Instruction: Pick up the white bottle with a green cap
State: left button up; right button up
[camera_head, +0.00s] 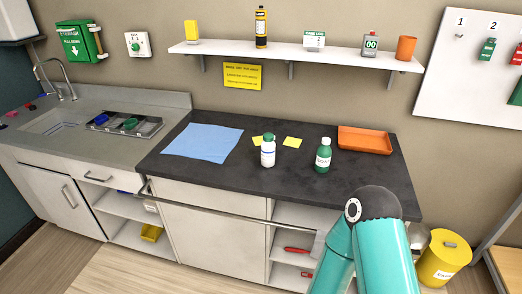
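The white bottle with a green cap (268,151) stands upright on the dark countertop (225,178), near the middle. It has a blue marking on its label and shows no contact with a gripper. A green bottle with a pale cap (323,156) stands upright to its right, apart from it. Teal links of my arm rise at the bottom right, in front of the counter. Neither of my grippers shows in the head view, so their state is hidden.
A blue cloth (203,141) lies left of the bottles. Yellow notes (293,142) lie behind them, and an orange tray (365,141) sits at the back right. A metal rail (225,211) runs along the counter front. A shelf (295,54) hangs above. The counter's front left is bare.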

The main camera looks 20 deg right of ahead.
aim_at(268, 149)
jog(key=i, duration=0.9)
jog(key=z, duration=0.05)
